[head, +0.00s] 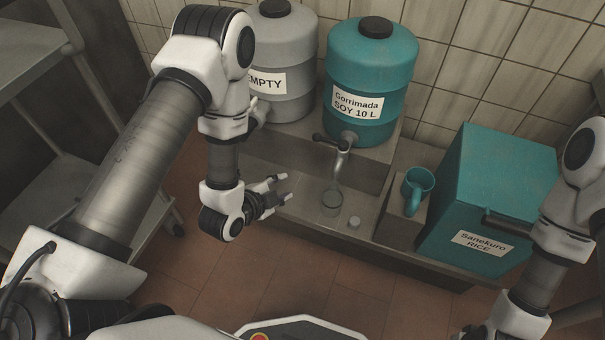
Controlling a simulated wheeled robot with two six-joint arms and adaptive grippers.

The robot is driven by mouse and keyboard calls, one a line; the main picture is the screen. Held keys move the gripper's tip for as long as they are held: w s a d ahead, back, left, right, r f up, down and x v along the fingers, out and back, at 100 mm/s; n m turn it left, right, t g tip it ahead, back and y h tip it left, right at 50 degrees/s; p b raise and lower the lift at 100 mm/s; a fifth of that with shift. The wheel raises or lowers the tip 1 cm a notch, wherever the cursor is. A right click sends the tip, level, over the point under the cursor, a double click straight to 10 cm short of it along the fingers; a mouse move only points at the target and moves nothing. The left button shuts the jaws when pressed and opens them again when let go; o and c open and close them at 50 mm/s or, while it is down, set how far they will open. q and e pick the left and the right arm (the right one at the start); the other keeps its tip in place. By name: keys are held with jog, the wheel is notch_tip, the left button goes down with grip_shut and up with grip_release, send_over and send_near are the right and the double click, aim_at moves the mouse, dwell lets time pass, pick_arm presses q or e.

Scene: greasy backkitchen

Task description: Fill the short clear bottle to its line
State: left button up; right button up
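A short clear bottle (331,203) stands on the metal counter below the tap (341,147) of the teal keg (371,65), labelled "Gorrimada SOY 10 L". I cannot make out its fill line or any liquid level. A small pale cap (354,222) lies on the counter, right of the bottle and nearer to me. My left gripper (284,189) is left of the bottle, its fingers apart and empty, not touching it.
A grey keg (284,60) labelled "EMPTY" stands left of the teal keg. The counter's front edge (330,240) is near. A metal shelf (30,55) is at the left.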

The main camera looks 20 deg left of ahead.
pick_arm(q)
jog(key=w+d+m+t+h+b, duration=0.1)
jog(key=w+m+t+b, duration=0.2)
jog(key=w+m, duration=0.1)
jog(key=m+t+h+b, duration=0.1)
jog(key=m+t, duration=0.2)
jog(key=m, duration=0.1)
send_near(314, 140)
jog(key=w, duration=0.2)
jog(key=shift+w+d+f, duration=0.2)
jog(key=shift+w+d, duration=0.15)
jog(key=shift+w, duration=0.05)
jog(key=b+x, duration=0.1)
jog(key=x, duration=0.6)
jog(key=shift+c, duration=0.3)
jog(key=shift+s, duration=0.1)
jog(key=c, duration=0.6)
pick_arm(e)
notch_tip(314, 140, down, 9)
jog(key=shift+r, duration=0.15)
